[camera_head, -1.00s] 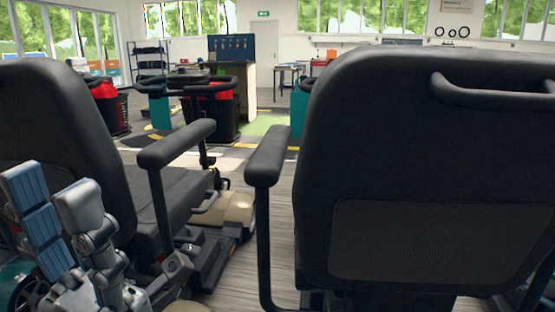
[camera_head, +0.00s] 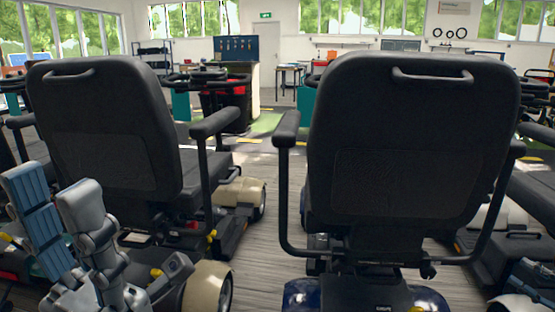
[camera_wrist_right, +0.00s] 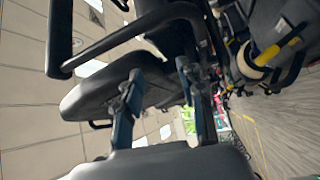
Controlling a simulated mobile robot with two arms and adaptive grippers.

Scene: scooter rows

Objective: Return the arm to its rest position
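My left gripper (camera_head: 48,190) shows at the lower left of the head view, in front of a scooter's back. Its blue-padded finger and grey finger stand apart, with nothing seen between them. My right gripper (camera_wrist_right: 160,72) shows in the right wrist view, its two dark blue fingers spread. Dark scooter parts show behind and between these fingers; I see nothing held. A blue and grey part at the lower right edge of the head view looks like part of my right arm, mostly cut off.
A black scooter seat (camera_head: 410,140) stands close in front, with its armrests beside it. Another scooter seat (camera_head: 105,125) stands to its left. A narrow strip of floor (camera_head: 265,240) lies between them. More scooters crowd both sides. A blue pegboard (camera_head: 236,48) is far back.

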